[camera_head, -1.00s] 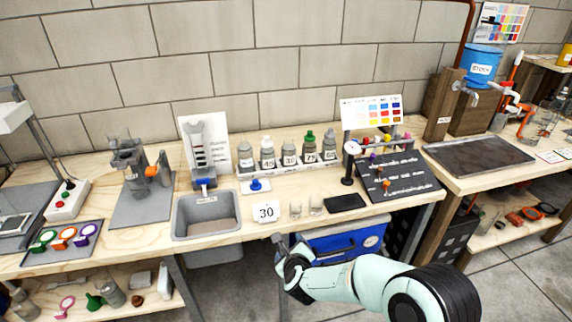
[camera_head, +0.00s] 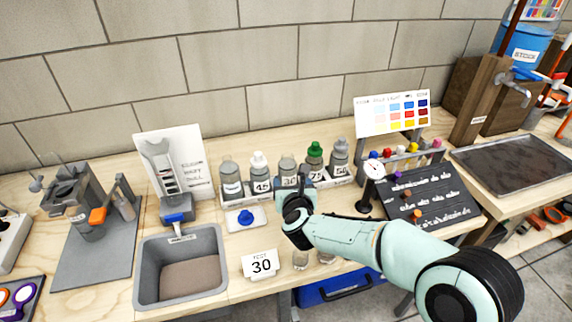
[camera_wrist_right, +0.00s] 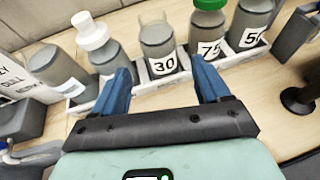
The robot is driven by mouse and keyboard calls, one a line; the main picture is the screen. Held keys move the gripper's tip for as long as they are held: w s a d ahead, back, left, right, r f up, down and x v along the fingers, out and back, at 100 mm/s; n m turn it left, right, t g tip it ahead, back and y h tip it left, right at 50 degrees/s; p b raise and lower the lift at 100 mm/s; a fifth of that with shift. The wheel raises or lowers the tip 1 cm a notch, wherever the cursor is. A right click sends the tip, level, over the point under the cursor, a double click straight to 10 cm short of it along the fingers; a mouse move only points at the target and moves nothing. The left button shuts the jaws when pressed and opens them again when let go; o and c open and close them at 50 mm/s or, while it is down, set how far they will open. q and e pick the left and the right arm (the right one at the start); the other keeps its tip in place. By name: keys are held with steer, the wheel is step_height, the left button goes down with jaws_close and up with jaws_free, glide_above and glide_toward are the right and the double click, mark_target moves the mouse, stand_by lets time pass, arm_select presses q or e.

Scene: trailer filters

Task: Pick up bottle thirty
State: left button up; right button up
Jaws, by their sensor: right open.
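Bottle thirty is a grey bottle (camera_head: 287,168) with a "30" label, standing upright in the middle of a row in a white rack (camera_head: 328,181). It also shows in the right wrist view (camera_wrist_right: 158,48). My right gripper (camera_head: 297,190) is just in front of it, and its wrist hides the lower part of the bottle in the head view. In the wrist view my right gripper (camera_wrist_right: 165,78) is open, with its blue fingers apart and the bottle beyond the gap between them. Nothing is between the fingers. My left gripper is out of view.
Bottle 45 (camera_head: 260,173) stands left of bottle thirty, and green-capped bottle 75 (camera_head: 313,160) right of it. A "30" card (camera_head: 262,264) stands at the front. A sink (camera_head: 150,275) is at left, a dial gauge (camera_head: 373,172) and dark board (camera_head: 435,196) at right.

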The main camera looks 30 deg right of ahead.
mark_target(289, 173)
steer(key=x, duration=0.7)
steer(key=shift+w+f, duration=0.1)
steer(key=shift+w, duration=0.1)
steer(key=shift+x, duration=2.75)
steer(key=shift+a, duration=0.1)
steer(key=c, duration=0.8)
steer(key=shift+w, duration=0.1)
steer(key=shift+c, duration=1.3)
steer(key=shift+r+p, duration=0.25)
steer(key=shift+p, duration=0.05)
